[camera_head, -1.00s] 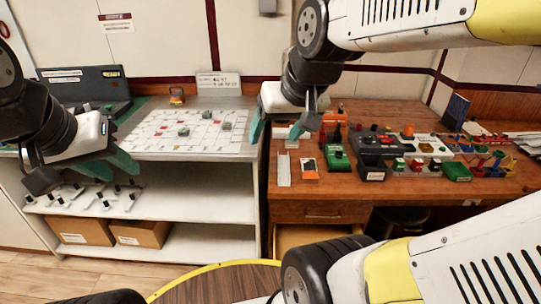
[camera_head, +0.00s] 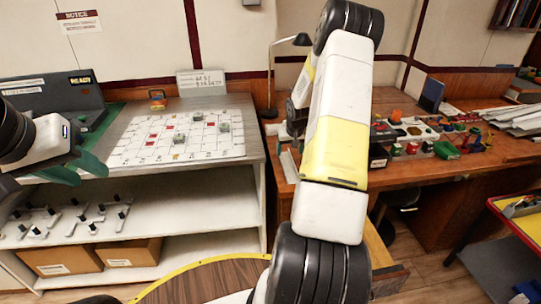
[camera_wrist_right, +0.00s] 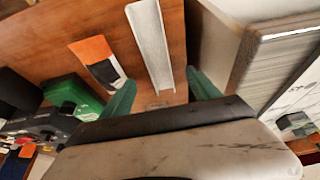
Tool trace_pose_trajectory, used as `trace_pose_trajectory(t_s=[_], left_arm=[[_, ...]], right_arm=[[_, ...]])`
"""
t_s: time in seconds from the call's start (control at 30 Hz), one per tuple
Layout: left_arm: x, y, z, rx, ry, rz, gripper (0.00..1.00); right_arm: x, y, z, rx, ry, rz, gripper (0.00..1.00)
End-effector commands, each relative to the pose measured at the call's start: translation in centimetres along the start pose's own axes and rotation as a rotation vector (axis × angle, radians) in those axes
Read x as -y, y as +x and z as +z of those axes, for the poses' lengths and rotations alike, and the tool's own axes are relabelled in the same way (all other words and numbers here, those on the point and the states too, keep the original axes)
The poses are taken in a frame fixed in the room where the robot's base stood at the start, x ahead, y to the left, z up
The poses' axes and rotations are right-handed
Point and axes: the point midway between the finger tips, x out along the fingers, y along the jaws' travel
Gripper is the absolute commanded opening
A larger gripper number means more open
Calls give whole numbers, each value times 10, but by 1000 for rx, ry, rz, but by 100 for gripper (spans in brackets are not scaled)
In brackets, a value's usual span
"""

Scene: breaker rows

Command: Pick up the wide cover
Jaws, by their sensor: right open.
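A long pale channel-shaped piece (camera_wrist_right: 152,45), which I take to be the wide cover, lies on the brown desk in the right wrist view. In the head view only a strip of it (camera_head: 289,165) shows beside my right arm. My right gripper (camera_wrist_right: 158,93) is open, its two green fingers on either side of the near end of the piece; I cannot tell its height above the desk. My left gripper (camera_head: 92,176) is open and empty, in front of the white shelf unit at the left.
An orange and black packet (camera_wrist_right: 97,60) and a green box (camera_wrist_right: 72,97) lie left of the piece. The shelf unit's grey edge (camera_wrist_right: 255,55) rises close on the right. A gridded board (camera_head: 185,138) lies on the unit. Several breakers crowd the desk's right.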

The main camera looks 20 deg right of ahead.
Motion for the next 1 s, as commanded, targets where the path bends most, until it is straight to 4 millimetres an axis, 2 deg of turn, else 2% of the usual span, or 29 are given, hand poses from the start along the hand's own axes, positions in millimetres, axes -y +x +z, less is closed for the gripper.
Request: trace_pose_trajectory(t_s=[0.6, 0.9, 1.0], left_arm=[[0, 0, 0, 0, 0, 0, 36], [0, 0, 0, 0, 0, 0, 36], [0, 0, 0, 0, 0, 0, 36]], right_arm=[[-3, 80, 3, 3, 4, -2, 71], [-3, 85, 2, 2, 4, -1, 71], [-3, 85, 3, 2, 4, -1, 53]])
